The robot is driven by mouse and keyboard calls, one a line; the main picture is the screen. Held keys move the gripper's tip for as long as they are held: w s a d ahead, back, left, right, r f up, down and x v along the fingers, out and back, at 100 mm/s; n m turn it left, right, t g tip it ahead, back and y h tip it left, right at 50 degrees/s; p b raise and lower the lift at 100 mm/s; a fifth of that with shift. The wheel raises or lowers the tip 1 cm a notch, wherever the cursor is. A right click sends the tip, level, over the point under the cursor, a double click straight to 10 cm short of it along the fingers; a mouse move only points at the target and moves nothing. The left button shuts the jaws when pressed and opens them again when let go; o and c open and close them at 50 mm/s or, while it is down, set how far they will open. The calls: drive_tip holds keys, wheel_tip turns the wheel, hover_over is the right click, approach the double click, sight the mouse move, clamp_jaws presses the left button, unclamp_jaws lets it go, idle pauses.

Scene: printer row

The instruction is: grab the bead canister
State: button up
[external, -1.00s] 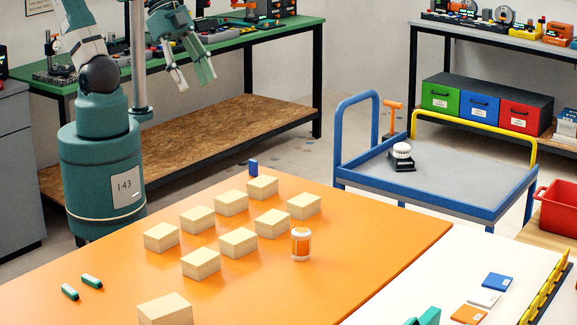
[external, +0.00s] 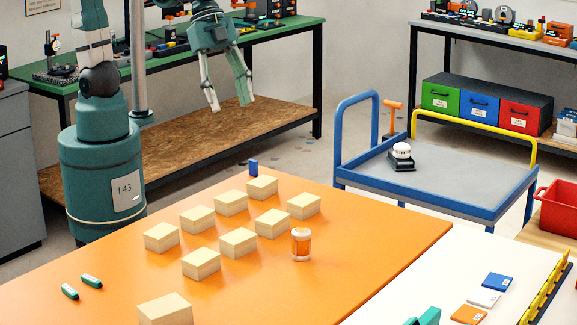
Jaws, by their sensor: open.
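The bead canister looks to be the small orange jar with a white lid (external: 301,244). It stands upright on the orange table (external: 370,235), just in front of the wooden blocks. My gripper (external: 231,104) hangs in the air above and behind the table, up and to the left of the jar. Its two fingers point down and are spread apart, with nothing between them. The gripper is well clear of the jar and the blocks.
Several pale wooden blocks (external: 238,242) stand in rows left of and behind the jar. Two green pieces (external: 92,281) lie at the left. A blue cart (external: 440,185) stands behind the table. The table right of the jar is clear.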

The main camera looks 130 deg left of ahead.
drive_tip(key=w+f+m+g+h+b, duration=0.1)
drive_tip(key=w+f+m, duration=0.2)
drive_tip(key=w+f, duration=0.7)
drive_tip(key=m+g+h+b, duration=0.1)
drive_tip(key=m, duration=0.2)
hover_over(301, 229)
drive_tip(key=s+a, duration=0.2)
wheel_tip(301, 229, down, 12)
drive_tip(key=shift+w+a+f, duration=0.1)
drive_tip(key=shift+w+f, duration=0.2)
drive_tip(key=shift+f, duration=0.35)
drive_tip(key=shift+f, duration=0.1)
drive_tip(key=shift+x, duration=1.2)
drive_tip(key=shift+s+b+x, duration=0.1)
drive_tip(key=shift+b+x, duration=0.25)
drive_tip(key=shift+x, duration=0.95)
drive_tip(key=shift+s+b+x, duration=0.15)
drive_tip(key=shift+b+x, duration=0.2)
drive_tip(key=shift+x, duration=0.95)
drive_tip(key=shift+c, duration=0.6)
